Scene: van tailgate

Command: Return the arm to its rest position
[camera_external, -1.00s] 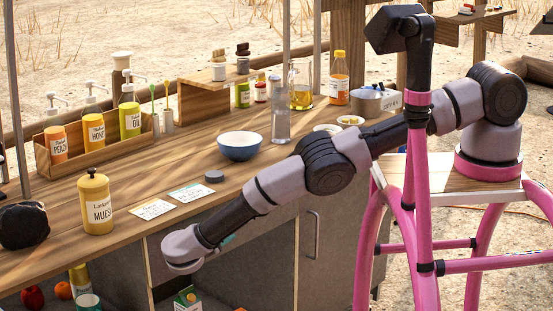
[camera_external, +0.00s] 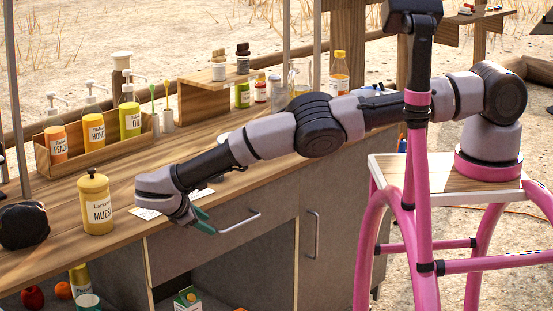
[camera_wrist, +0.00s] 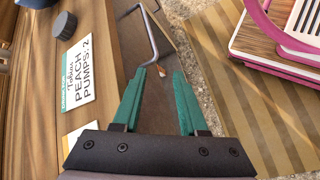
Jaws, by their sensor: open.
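My gripper (camera_external: 203,222) hangs off the end of my arm in front of the counter's front edge, near the drawer front. In the wrist view its two teal fingers (camera_wrist: 158,98) are apart with nothing between them. The drawer handle (camera_external: 240,222) is just to the right of the fingertips in the external view; the wrist view shows a bar handle (camera_wrist: 146,38) beyond the fingertips. My arm stretches left from its mount and bends down toward the counter edge, not folded.
The wooden counter (camera_external: 62,192) holds a yellow Mues canister (camera_external: 95,203), a dark round lump (camera_external: 23,225) and a condiment rack (camera_external: 70,160). A card reading Peach pumps (camera_wrist: 77,82) lies near the edge. My arm hides the bowl's area. Open ground shows at right.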

